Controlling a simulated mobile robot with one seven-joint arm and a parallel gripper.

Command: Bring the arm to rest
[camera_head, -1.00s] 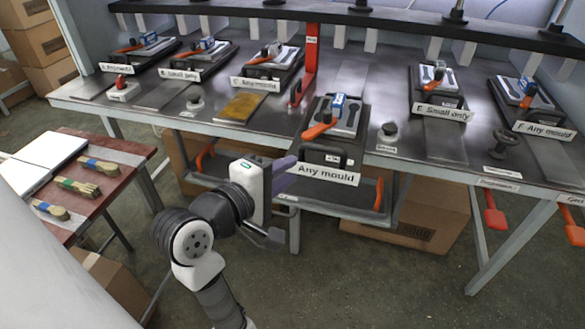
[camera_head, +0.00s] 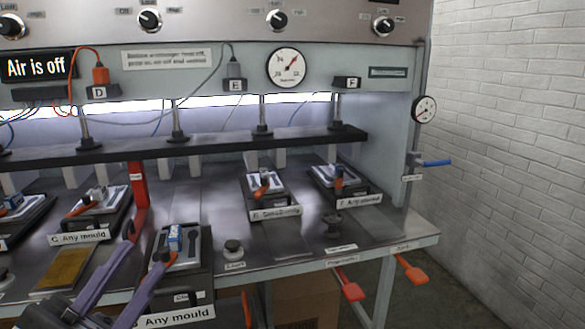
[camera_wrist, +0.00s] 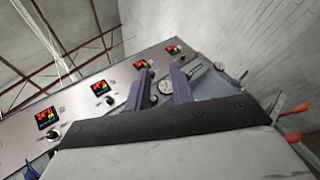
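My gripper (camera_head: 150,254) is at the lower left of the head view, raised in front of the press bench. Its two purple fingers point up and away from me. They stand apart with nothing between them. In the wrist view my gripper (camera_wrist: 160,76) also shows open and empty, with the fingers against the press's upper panel far beyond. The head view shows only the end of my arm; the rest is out of frame. The fingers overlap the mould station labelled "Any mould" (camera_head: 178,316) in the picture; I cannot tell the exact gap.
The metal bench (camera_head: 300,230) carries several mould stations, including E (camera_head: 274,212) and F (camera_head: 358,201). A dark bar (camera_head: 200,147) runs above them. An "Air is off" sign (camera_head: 37,67) hangs at the left. Red and orange pedals (camera_head: 350,288) jut out below the front edge.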

